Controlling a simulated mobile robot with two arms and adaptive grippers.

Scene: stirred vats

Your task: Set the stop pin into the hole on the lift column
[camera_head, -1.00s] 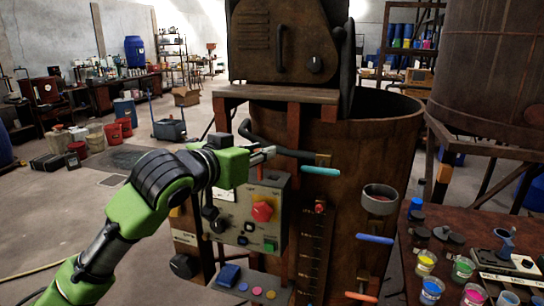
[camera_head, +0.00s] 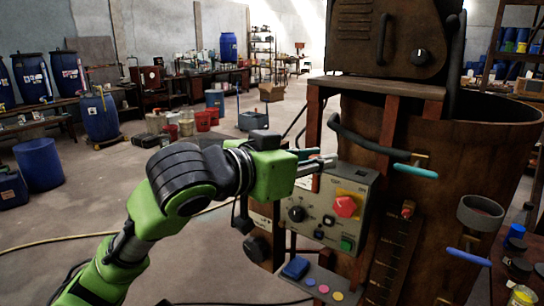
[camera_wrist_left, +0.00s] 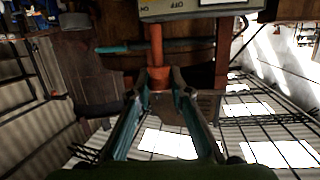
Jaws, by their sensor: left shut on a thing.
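My left gripper (camera_head: 328,162) is just above the upper left of the control box on the vat. In the left wrist view its fingers (camera_wrist_left: 158,82) are shut on an orange-red, pin-like thing (camera_wrist_left: 156,50), apparently the stop pin. The head view does not show this pin clearly. The lift column is hard to single out; reddish-brown uprights (camera_head: 314,125) stand under the motor housing (camera_head: 390,40). No pin hole can be made out. My right gripper is not in view.
The control box (camera_head: 330,205) with a red knob (camera_head: 345,206) is close to the gripper. A teal-handled lever (camera_head: 415,171) and a blue handle (camera_head: 468,257) stick out from the vat (camera_head: 490,145).

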